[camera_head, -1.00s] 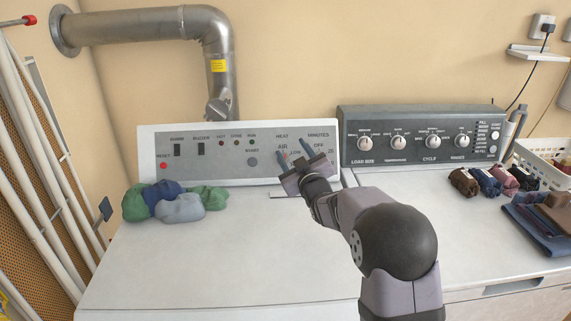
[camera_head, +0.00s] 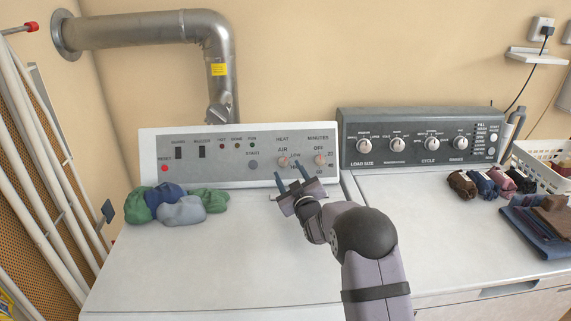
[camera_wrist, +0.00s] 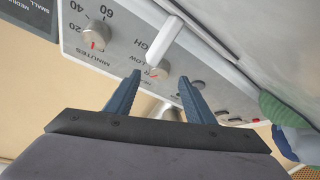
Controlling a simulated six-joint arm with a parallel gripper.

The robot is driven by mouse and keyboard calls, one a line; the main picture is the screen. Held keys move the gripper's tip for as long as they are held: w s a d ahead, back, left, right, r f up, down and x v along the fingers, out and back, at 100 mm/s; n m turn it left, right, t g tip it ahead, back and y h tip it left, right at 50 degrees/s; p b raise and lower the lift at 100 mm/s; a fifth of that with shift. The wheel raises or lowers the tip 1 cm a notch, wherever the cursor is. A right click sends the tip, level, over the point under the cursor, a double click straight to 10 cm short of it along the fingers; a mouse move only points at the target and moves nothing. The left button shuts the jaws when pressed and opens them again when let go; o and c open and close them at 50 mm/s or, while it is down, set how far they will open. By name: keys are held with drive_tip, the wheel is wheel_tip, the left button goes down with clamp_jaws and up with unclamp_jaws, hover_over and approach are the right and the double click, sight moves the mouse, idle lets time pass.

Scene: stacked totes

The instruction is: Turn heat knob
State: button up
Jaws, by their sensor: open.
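In the wrist view the gripper (camera_wrist: 160,79) appears apart from the knob; the exact gap is hard to tell.
The minutes knob (camera_head: 320,160) sits right of the heat knob. Folded cloths (camera_head: 178,206) lie on the dryer top at left. The dryer's front top is clear. A washer panel (camera_head: 420,138) stands at right.

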sight(284, 163)
drive_tip(key=shift+w+a+r+p, duration=0.1)
drive_tip(key=shift+w+a+p, duration=0.15)
drive_tip(key=shift+w, duration=0.8)
drive_tip(key=shift+w+a+p, duration=0.2)
drive_tip(key=shift+w+p, duration=0.05)
drive_tip(key=shift+w, duration=0.75)
drive_tip(key=c, duration=1.1)
